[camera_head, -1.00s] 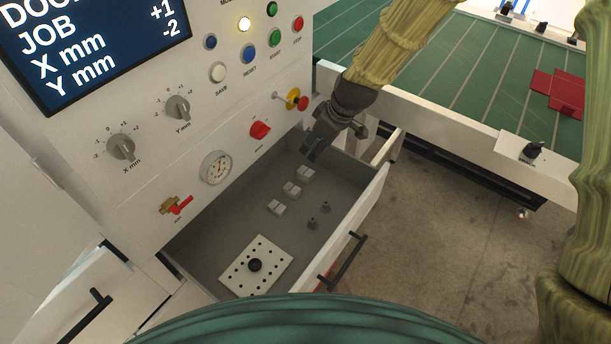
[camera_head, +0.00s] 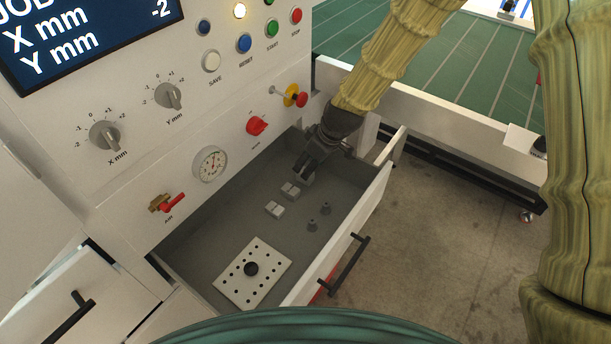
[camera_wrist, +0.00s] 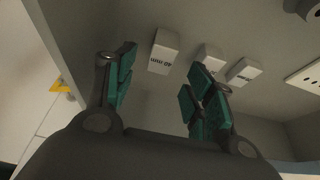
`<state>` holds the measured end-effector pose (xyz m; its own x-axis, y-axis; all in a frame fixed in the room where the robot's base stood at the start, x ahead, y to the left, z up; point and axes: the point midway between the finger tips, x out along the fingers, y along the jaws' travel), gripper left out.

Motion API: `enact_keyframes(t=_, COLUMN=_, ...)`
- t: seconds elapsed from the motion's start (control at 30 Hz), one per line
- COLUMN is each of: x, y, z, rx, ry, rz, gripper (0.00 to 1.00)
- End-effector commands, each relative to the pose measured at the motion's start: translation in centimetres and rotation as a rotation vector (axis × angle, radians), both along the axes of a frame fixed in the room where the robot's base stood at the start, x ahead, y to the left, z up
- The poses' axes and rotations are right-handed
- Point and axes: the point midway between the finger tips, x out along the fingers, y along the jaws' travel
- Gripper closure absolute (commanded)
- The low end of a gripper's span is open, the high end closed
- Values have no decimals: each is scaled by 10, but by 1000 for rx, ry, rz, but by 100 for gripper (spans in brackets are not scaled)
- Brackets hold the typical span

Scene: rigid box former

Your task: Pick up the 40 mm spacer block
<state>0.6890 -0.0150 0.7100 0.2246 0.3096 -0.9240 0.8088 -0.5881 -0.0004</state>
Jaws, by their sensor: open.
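The 40 mm spacer block (camera_wrist: 163,52) is a small pale block lying in the open drawer (camera_head: 215,290). In the wrist view its label reads upside down, and it sits just beyond the gap between my fingers. My gripper (camera_wrist: 157,82) is open, its green-padded fingers apart with nothing between them. In the head view my gripper (camera_head: 303,172) is low over the far end of the drawer and largely hides this block. Two similar blocks, a middle one (camera_head: 290,191) and a nearer one (camera_head: 275,209), lie in a row with it.
Two small grey knobbed parts (camera_head: 318,215) stand right of the blocks. A perforated white plate (camera_head: 235,283) with a black knob lies at the near end. The control panel (camera_head: 130,190) rises on the left; the drawer's front wall (camera_head: 365,215) is on the right.

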Motion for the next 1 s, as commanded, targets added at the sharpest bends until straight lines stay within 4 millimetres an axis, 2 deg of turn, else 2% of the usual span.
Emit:
enact_keyframes(t=0.17, x=1, y=2, z=-9, rx=0, ry=1, rz=0, gripper=46)
enact_keyframes(t=0.5, x=8, y=12, z=-44, rx=1, ry=1, rz=0, gripper=46)
enact_keyframes(t=0.87, x=10, y=15, z=-51, rx=1, ry=-1, rz=0, gripper=46)
enact_keyframes(t=0.9, x=10, y=15, z=-51, rx=0, ry=0, rz=0, gripper=48)
enact_keyframes(t=1.0, x=10, y=15, z=-51, rx=0, ry=0, rz=0, gripper=66)
